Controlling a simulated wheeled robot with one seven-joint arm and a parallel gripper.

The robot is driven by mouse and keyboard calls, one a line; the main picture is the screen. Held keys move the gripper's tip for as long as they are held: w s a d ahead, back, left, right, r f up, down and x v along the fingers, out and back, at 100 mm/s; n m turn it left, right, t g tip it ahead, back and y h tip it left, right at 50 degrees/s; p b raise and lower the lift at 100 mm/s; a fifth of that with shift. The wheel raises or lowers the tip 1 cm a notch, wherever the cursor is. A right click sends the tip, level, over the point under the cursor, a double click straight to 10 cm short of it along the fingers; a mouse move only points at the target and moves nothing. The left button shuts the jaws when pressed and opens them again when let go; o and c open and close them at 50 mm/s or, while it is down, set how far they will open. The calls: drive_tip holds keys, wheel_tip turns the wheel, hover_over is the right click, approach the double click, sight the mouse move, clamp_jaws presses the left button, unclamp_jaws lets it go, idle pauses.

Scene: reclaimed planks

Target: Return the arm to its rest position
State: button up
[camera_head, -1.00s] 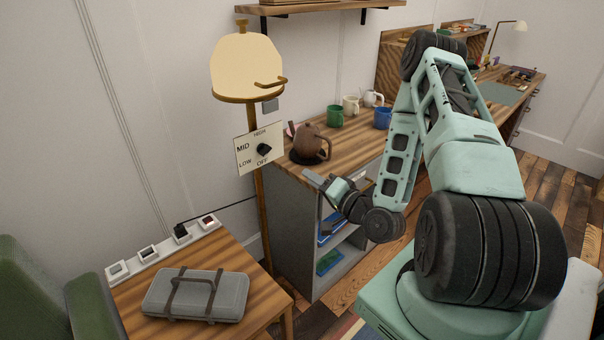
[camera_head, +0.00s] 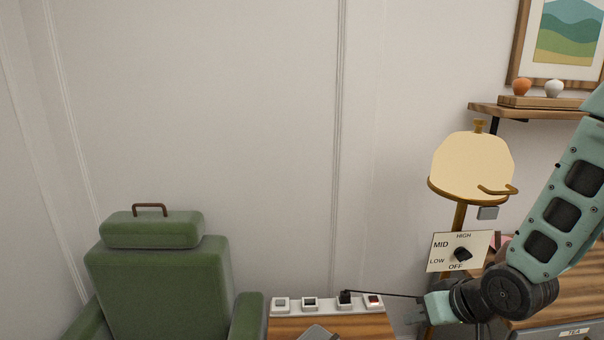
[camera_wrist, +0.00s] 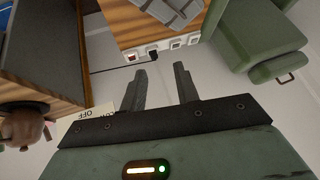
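My arm enters from the right edge of the head view, and my gripper (camera_head: 430,308) is at its lower end, pointing left. In the wrist view my gripper (camera_wrist: 162,85) has its two dark fingers apart with nothing between them. In the head view it is in front of the lower part of the lamp stand, below the dial panel (camera_head: 460,251) marked LOW, MID, HIGH and OFF. The arm hides part of the wooden counter behind it.
A lamp (camera_head: 472,166) stands left of the arm. A row of sockets (camera_head: 326,303) runs along a small wooden table (camera_head: 365,326) left of the gripper. A green armchair (camera_head: 157,285) is at the lower left. A brown teapot (camera_wrist: 22,125) shows in the wrist view.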

drive_tip(key=s+a+r+n+g+h, duration=0.1)
drive_tip(key=s+a+r+n+g, duration=0.2)
drive_tip(key=s, duration=0.7)
drive_tip(key=s+a+r+n+g+h, duration=0.2)
drive_tip(key=s+a+r, duration=0.4)
drive_tip(key=s, duration=0.5)
drive_tip(key=shift+s+a+r+n+g, duration=0.2)
drive_tip(key=shift+r+n+g, duration=0.3)
drive_tip(key=shift+r, duration=0.45)
